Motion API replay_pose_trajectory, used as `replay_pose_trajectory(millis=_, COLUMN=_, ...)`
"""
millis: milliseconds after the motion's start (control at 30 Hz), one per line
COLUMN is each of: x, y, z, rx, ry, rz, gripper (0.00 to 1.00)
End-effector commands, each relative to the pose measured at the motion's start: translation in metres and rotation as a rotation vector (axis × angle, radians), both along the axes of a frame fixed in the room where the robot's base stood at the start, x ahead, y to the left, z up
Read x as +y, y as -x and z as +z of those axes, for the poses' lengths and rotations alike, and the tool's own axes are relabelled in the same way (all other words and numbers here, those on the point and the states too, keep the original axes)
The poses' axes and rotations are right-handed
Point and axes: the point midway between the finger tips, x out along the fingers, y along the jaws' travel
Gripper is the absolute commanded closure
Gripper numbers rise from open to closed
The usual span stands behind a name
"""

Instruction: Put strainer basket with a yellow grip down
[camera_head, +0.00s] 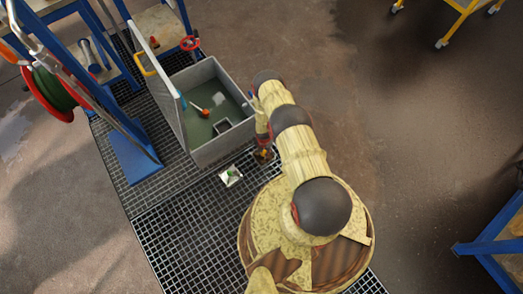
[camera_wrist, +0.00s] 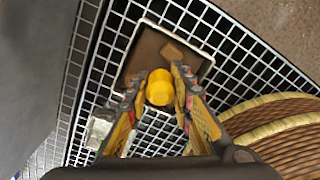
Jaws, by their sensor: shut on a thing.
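In the wrist view the yellow grip (camera_wrist: 160,88) of the strainer basket sits between the two fingers of my gripper (camera_wrist: 160,92), which is shut on it. The basket (camera_wrist: 143,58) shows beneath as a square pale rim around a brown inside, over the floor grating. I cannot tell whether its underside touches the grating. In the head view my gripper (camera_head: 264,154) points down beside the near right corner of the open grey tank (camera_head: 225,146). The basket is hardly visible there, hidden by my gripper and arm.
A small pale square thing with a green part (camera_head: 230,176) lies on the grating (camera_head: 190,235), left of my gripper. The tank holds murky liquid and an orange-handled thing (camera_head: 198,109); its lid (camera_head: 160,100) stands open. A blue frame with a hose reel (camera_head: 58,90) stands left.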

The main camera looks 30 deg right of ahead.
Motion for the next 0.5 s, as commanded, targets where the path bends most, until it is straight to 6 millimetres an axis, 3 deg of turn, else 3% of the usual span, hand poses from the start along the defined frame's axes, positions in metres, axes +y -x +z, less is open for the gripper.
replay_pose_trajectory(millis=100, x=0.001, y=-0.008, z=-0.012, rx=-0.001, ry=0.002, rz=0.001, gripper=1.0)
replay_pose_trajectory(millis=367, x=0.002, y=-0.018, z=-0.021, rx=-0.002, ry=0.001, rz=0.0, gripper=1.0)
replay_pose_trajectory(millis=500, x=0.002, y=-0.018, z=-0.039, rx=0.001, ry=0.001, rz=0.0, gripper=1.0)
